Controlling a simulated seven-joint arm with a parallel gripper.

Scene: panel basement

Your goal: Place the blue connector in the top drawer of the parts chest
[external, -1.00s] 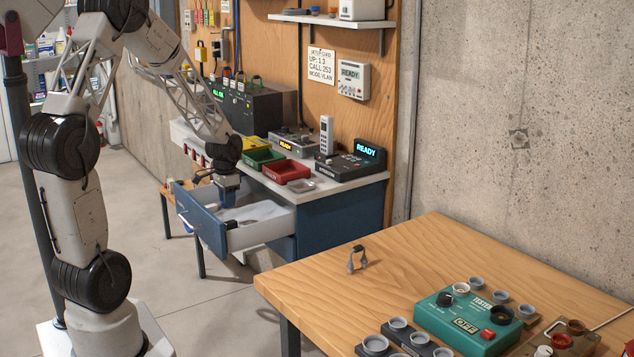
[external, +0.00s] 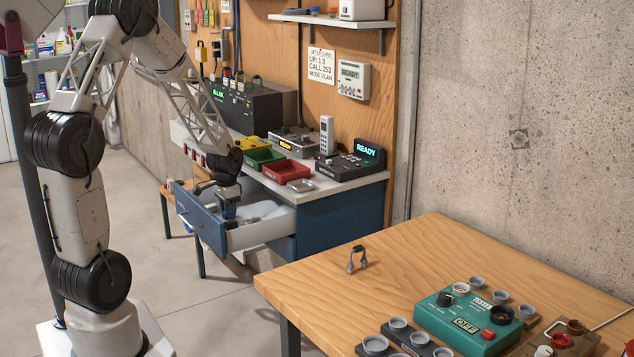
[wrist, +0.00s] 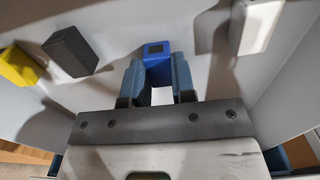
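The blue connector (wrist: 158,50) sits between the fingertips of my gripper (wrist: 158,72) in the wrist view, with a finger close against each side; my gripper appears shut on it. The parts chest (external: 335,222) is blue, and its top drawer (external: 262,235) is pulled open. In the external view my gripper (external: 229,209) points down into this drawer, behind its blue front. The connector is hidden there. The wrist view shows the pale drawer floor (wrist: 125,28) around the connector; whether the connector touches the floor I cannot tell.
A yellow block (wrist: 18,66), a grey block (wrist: 70,50) and a white block (wrist: 258,27) lie in the drawer, apart from the fingers. The drawer walls are close on both sides.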

